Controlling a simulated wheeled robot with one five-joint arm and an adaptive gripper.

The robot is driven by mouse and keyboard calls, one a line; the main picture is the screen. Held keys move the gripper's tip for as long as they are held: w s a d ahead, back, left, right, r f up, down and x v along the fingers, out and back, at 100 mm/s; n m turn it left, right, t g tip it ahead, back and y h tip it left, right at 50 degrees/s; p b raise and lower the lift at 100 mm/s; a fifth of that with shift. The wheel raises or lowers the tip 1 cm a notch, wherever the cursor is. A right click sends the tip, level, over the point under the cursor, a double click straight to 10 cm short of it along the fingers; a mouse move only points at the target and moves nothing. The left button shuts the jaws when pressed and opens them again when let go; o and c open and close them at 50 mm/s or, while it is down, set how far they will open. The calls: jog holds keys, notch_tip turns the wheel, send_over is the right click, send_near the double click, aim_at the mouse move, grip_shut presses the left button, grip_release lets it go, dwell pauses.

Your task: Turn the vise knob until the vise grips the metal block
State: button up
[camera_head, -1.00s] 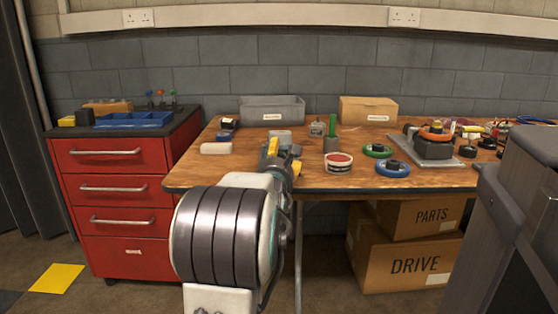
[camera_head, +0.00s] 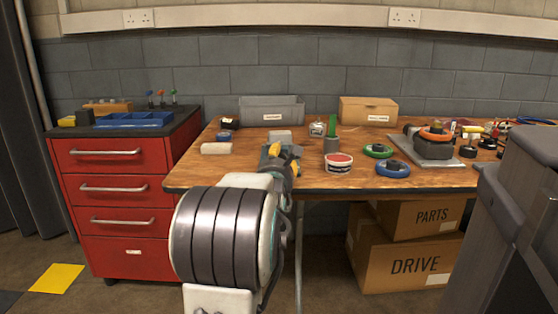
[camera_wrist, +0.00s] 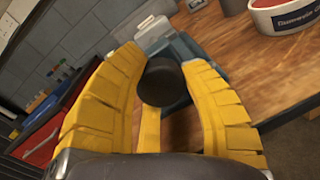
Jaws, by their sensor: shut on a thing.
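My gripper (camera_head: 284,158) is at the front edge of the wooden bench in the head view, its yellow fingers partly hidden by my arm. In the wrist view the two yellow fingers (camera_wrist: 165,92) are closed around the dark round vise knob (camera_wrist: 163,82), one on each side. The blue-grey vise (camera_wrist: 185,50) shows just behind the knob. A pale grey block, likely the metal block (camera_wrist: 154,32), sits at the vise's far side and also shows in the head view (camera_head: 280,136). Whether the jaws touch it cannot be told.
A tub with a red top (camera_head: 338,163), a green-handled item in a grey holder (camera_head: 332,144) and green and blue rings (camera_head: 393,168) stand right of my gripper. A white block (camera_head: 216,148) lies left. A grey bin (camera_head: 271,112) stands behind.

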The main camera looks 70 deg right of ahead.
jog(key=shift+r+m+y, duration=0.1)
jog(key=shift+m+y, duration=0.2)
jog(key=shift+m, duration=2.6)
jog(key=o, duration=1.2)
jog(key=v, duration=1.2)
jog(key=shift+w, duration=0.1)
